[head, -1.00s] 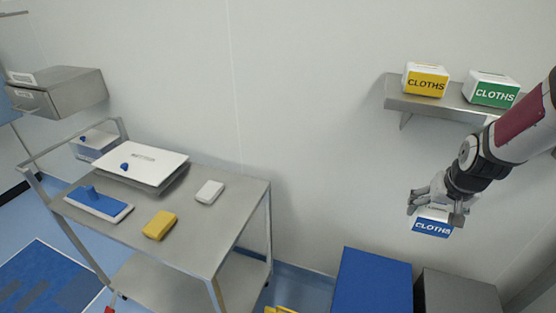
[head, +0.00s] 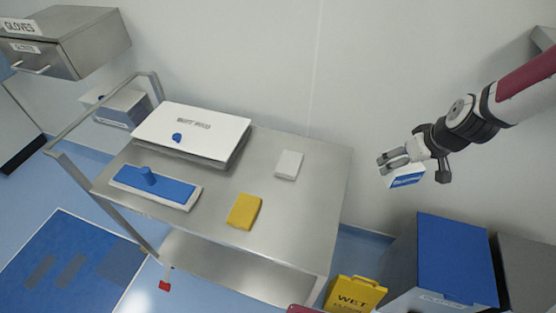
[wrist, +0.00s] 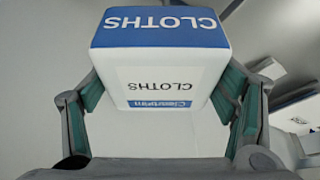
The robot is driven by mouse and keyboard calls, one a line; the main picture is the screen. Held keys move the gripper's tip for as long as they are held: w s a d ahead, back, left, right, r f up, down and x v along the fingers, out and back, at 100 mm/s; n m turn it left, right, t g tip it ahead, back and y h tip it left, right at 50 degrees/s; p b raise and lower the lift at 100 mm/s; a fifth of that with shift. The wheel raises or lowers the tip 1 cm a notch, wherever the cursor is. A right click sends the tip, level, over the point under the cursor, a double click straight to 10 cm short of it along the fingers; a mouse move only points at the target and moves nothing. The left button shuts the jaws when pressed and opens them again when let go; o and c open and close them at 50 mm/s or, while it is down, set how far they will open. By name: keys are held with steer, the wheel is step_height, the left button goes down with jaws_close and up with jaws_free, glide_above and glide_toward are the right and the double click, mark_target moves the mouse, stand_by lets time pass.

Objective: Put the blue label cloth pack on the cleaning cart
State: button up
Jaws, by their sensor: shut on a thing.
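The blue label cloth pack (head: 406,176) is a white box with a blue band. It hangs in the air in my gripper (head: 397,164), to the right of the cleaning cart (head: 318,200). In the wrist view the pack (wrist: 160,75) sits between the two fingers of my gripper (wrist: 165,105), one on each side, with its "CLOTHS" lettering upside down. The cart's metal top holds a white lidded box (head: 192,130), a blue mop pad (head: 155,187), a yellow sponge (head: 244,211) and a white block (head: 288,165).
The cart's right part and front right corner are bare. A yellow "WET" sign (head: 354,296) and a blue-lidded bin (head: 455,260) stand on the floor right of the cart. A metal gloves dispenser (head: 70,40) is on the wall at left. The cart's rail (head: 100,115) rises on its left.

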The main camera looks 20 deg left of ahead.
steer(key=s+a+f+n+g+y+b, duration=0.1)
steer(key=s+a+f+n+g+y, duration=0.1)
steer(key=s+a+f+n, duration=0.4)
steer(key=n+g+b, duration=0.1)
steer(key=n+g, duration=0.1)
steer(key=n, duration=0.4)
glide_toward(318, 171)
steer(key=shift+s+a+f, duration=0.1)
steer(key=shift+s+a, duration=0.15)
steer(key=shift+a, duration=0.2)
steer(key=shift+w+a+f, duration=0.15)
steer(key=shift+w+a, duration=0.05)
steer(key=shift+a, duration=0.05)
steer(key=shift+f, duration=1.6)
steer(key=shift+f, duration=0.15)
steer(key=o, duration=1.3)
steer(key=shift+o, duration=0.5)
